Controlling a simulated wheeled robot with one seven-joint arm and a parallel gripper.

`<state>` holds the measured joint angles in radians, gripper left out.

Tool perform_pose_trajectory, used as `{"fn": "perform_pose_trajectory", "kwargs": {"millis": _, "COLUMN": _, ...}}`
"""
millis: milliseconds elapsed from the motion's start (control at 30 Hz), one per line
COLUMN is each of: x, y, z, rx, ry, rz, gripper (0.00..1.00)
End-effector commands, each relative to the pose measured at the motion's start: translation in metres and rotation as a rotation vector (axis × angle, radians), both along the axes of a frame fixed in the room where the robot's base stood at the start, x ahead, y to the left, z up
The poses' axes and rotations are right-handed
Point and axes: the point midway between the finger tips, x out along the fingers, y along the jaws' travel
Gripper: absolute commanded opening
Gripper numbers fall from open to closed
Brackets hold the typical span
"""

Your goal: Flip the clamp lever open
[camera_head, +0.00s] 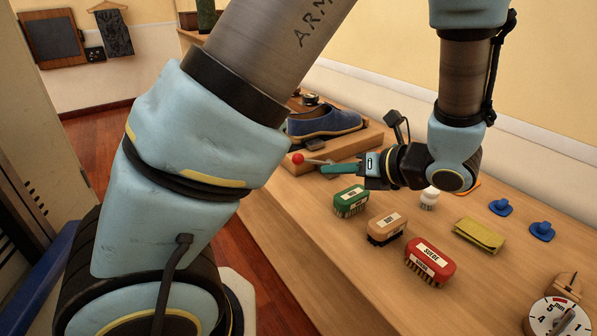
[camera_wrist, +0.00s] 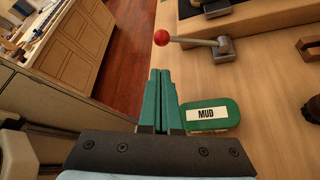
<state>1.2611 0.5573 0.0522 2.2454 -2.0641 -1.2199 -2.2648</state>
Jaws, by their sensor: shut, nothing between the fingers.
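The clamp lever is a thin metal rod (camera_wrist: 190,40) with a red ball knob (camera_wrist: 161,38) on its left end in the wrist view. Its right end meets a grey metal base (camera_wrist: 222,47) on the bench. In the head view the red knob (camera_head: 297,158) shows just left of my gripper (camera_head: 325,169), and part of the rod shows beside the fingertips. My gripper's green fingers (camera_wrist: 160,73) are pressed together and empty. In the wrist view the knob lies beyond the fingertips, with a visible gap. Contact cannot be told from the head view.
A blue shoe (camera_head: 326,121) sits on a wooden block (camera_head: 335,147) behind the lever. A green MUD brush (camera_wrist: 212,114) is close right of my fingers. Tan (camera_head: 386,227) and red (camera_head: 430,261) brushes stand nearer. The bench's left edge drops to open floor (camera_wrist: 140,60).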

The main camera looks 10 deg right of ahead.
Motion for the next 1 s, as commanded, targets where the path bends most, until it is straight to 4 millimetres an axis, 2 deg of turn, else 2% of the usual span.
{"fn": "perform_pose_trajectory", "kwargs": {"millis": 267, "x": 0.005, "y": 0.004, "z": -0.002, "rx": 0.002, "ry": 0.001, "rz": 0.0, "gripper": 0.0}}
{"fn": "perform_pose_trajectory", "kwargs": {"millis": 733, "x": 0.056, "y": 0.047, "z": -0.035, "rx": 0.004, "ry": 0.004, "rz": -0.001, "gripper": 0.0}}
{"fn": "perform_pose_trajectory", "kwargs": {"millis": 1000, "x": 0.069, "y": 0.057, "z": -0.045, "rx": 0.0, "ry": 0.003, "rz": -0.003, "gripper": 0.0}}
